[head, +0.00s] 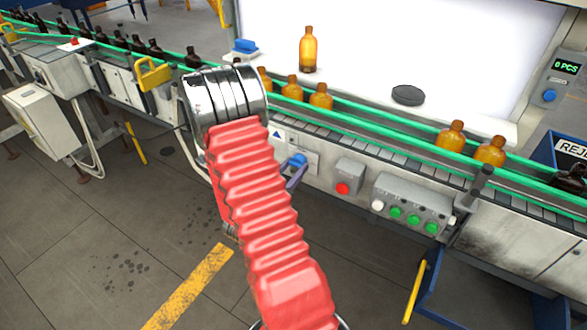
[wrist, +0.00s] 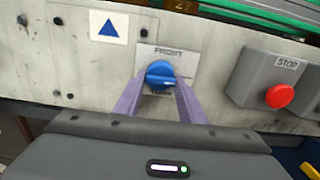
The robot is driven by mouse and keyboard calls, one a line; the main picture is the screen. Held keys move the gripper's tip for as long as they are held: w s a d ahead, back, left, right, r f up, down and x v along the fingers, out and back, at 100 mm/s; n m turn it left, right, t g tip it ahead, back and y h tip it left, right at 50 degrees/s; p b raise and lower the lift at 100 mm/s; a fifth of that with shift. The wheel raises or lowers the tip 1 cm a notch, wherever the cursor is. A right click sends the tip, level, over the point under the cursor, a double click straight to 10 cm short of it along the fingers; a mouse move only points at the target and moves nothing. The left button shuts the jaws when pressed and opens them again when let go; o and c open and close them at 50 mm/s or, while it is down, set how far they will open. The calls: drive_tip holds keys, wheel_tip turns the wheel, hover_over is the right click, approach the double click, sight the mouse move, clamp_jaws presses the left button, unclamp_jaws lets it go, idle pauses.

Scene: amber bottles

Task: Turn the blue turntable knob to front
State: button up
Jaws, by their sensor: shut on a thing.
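The blue turntable knob (wrist: 160,74) sits on a small metal plate (wrist: 172,50) on the conveyor's front panel. The plate has lettering above the knob that looks like "FRONT", but it is blurred. The knob's bar lies roughly level in the wrist view, slightly tilted. My gripper (wrist: 158,88) has its two purple fingers on either side of the knob, shut on it. In the head view the knob (head: 298,160) shows just past my gripper (head: 295,172), partly covered by the fingers.
A sign with a blue triangle (wrist: 108,27) is left of the knob. A red stop button (wrist: 279,96) on a grey box is close to its right. A box with green buttons (head: 412,205) is farther right. Amber bottles (head: 321,96) stand on the conveyor above.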

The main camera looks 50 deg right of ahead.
drive_tip(key=shift+n, duration=0.3)
drive_tip(key=shift+r+n, duration=0.1)
drive_tip(key=shift+n, duration=8.6)
drive_tip(key=o, duration=1)
drive_tip(key=shift+a, duration=0.1)
drive_tip(key=a, duration=0.4)
drive_tip(key=s+a, duration=0.1)
drive_tip(key=a, duration=0.8)
drive_tip(key=shift+s+a, duration=0.2)
drive_tip(key=shift+a, duration=0.1)
